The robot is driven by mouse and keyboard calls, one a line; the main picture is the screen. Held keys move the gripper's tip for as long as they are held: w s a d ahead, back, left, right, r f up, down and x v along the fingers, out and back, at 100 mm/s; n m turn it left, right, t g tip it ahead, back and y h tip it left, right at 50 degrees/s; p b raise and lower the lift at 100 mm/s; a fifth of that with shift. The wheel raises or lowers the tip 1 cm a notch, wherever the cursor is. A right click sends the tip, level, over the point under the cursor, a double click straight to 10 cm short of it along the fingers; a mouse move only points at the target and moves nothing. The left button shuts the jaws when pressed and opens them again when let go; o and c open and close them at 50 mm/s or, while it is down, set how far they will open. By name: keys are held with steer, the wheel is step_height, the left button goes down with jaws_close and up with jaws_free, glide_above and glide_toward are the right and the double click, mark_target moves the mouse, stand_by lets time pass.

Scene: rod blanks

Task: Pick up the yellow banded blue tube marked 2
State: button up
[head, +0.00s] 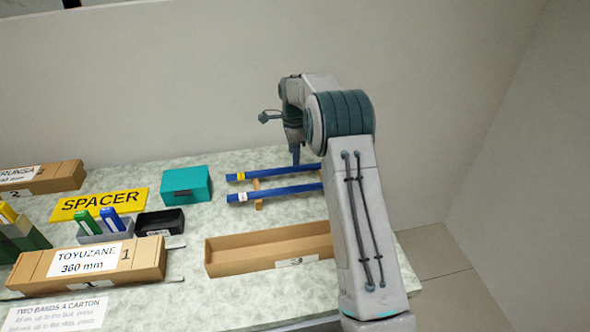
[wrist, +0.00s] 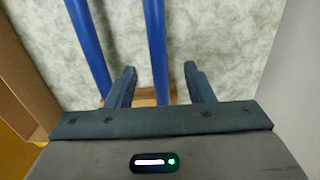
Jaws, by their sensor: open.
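Two blue tubes lie side by side on a wooden rest (head: 258,194) at the back of the table. The far one, the yellow banded blue tube (head: 275,171), has a yellow band at its left end. The near blue tube (head: 285,190) has a whitish band there. I cannot read the marks on them. My gripper (head: 295,155) is over their right part, partly hidden by my arm. In the wrist view my gripper (wrist: 159,72) is open, and the yellow banded tube (wrist: 155,45) runs between its fingers. The near tube (wrist: 88,45) passes left of the left finger. Finger depth is unclear.
An open empty carton (head: 225,268) lies in front of the tubes. A teal box (head: 187,185), a black bin (head: 160,222), a yellow SPACER sign (head: 98,204) and a labelled TOYUZANE carton (head: 150,262) stand to the left. The wall is behind the table.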

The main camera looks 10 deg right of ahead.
mark_target(289, 170)
steer(key=shift+s+d+f+p, duration=0.1)
steer(key=shift+f+p, duration=0.1)
steer(key=shift+f, duration=1.15)
steer(key=shift+d+f+p, duration=0.1)
steer(key=shift+f+p, duration=0.05)
steer(key=shift+f, duration=1.15)
jaws_close()
